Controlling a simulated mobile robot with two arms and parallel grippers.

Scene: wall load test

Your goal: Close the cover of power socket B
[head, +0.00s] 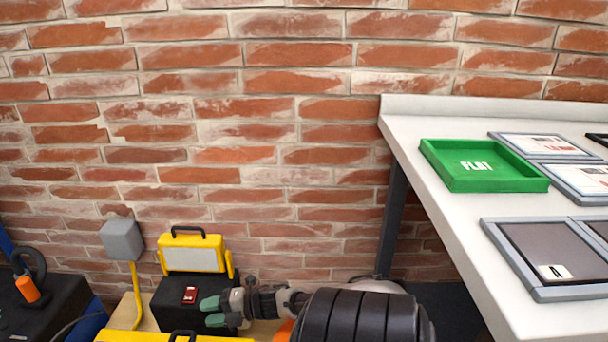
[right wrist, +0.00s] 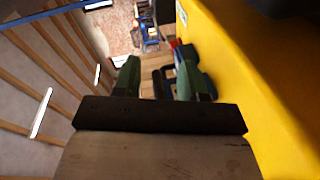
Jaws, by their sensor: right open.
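My right gripper (head: 207,312) has green fingertips and is open, low in the head view, in front of a black box (head: 170,300). It shows in the right wrist view (right wrist: 159,82) with its fingers apart and a dark loop-like part beyond the gap; I cannot tell whether they touch. A grey box (head: 120,239) with a yellow cable (head: 136,290) is at the brick wall on the left. I cannot tell whether it is power socket B, and no socket label or cover is readable. My left gripper is not in view.
A yellow work lamp (head: 193,254) with a black handle sits on the black box. A red switch (head: 190,294) is on that box. A white table (head: 430,208) with a green tray (head: 485,184) stands on the right. A yellow surface (right wrist: 258,90) runs close beside my right gripper.

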